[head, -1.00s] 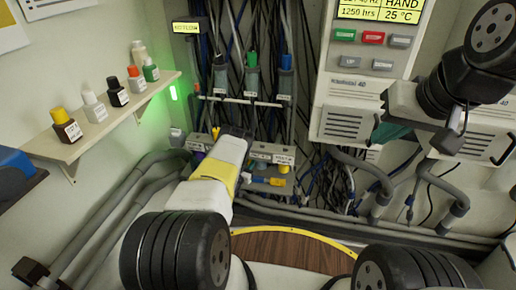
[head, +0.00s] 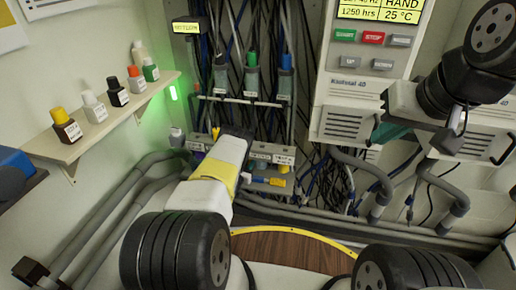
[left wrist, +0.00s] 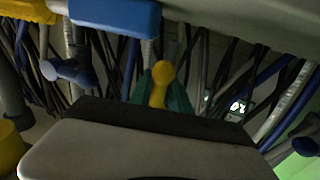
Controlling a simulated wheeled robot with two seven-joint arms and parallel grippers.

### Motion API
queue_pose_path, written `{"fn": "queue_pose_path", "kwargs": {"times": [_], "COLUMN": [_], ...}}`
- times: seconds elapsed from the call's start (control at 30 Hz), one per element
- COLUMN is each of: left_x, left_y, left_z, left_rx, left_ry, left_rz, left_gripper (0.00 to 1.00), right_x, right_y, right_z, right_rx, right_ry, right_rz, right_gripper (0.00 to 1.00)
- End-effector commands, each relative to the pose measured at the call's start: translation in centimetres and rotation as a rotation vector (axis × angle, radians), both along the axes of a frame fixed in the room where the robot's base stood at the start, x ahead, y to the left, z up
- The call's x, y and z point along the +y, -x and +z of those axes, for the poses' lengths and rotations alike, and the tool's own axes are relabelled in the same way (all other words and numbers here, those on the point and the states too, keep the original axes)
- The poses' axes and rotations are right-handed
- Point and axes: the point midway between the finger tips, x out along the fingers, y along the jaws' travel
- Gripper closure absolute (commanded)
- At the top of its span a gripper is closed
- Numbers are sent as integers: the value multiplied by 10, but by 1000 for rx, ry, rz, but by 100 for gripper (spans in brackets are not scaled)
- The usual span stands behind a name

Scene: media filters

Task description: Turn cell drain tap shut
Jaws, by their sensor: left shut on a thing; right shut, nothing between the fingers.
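In the left wrist view, a yellow tap handle (left wrist: 159,76) with a round knob stands between the teal fingers of my left gripper (left wrist: 162,97). That gripper is shut on it. In the head view, my left arm reaches to the valve block (head: 272,149) under the tubes, and its wrist hides the fingers and the held handle. A small yellow handle (head: 215,133) shows just left of the wrist; I cannot tell if it is the held one. The block's labels are too small to read. My right gripper (head: 388,133) is shut and empty, in front of the control unit.
A blue-and-yellow tap (head: 264,181) sits right of my left wrist. A shelf (head: 120,122) with several small bottles is on the left wall. Grey pipes (head: 372,176) and hanging cables crowd the back. The control unit (head: 352,95) stands at right.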

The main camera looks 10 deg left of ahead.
Motion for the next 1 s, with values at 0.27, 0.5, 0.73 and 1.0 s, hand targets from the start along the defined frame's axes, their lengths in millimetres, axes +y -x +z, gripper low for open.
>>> {"fn": "queue_pose_path", "kwargs": {"times": [0.27,0.5,0.73,1.0], "left_x": [0,0,-3,-12], "left_y": [0,0,0,1], "left_z": [0,0,0,2], "left_rx": [0,-1,2,10], "left_ry": [0,15,107,330], "left_rz": [0,2,3,4], "left_gripper": [100,100,100,100], "right_x": [0,0,0,0], "right_y": [0,0,0,0], "right_z": [0,0,0,0], "right_rx": [0,0,0,0], "right_ry": [0,0,0,0], "right_rz": [0,0,0,0], "right_gripper": [100,100,100,100]}}
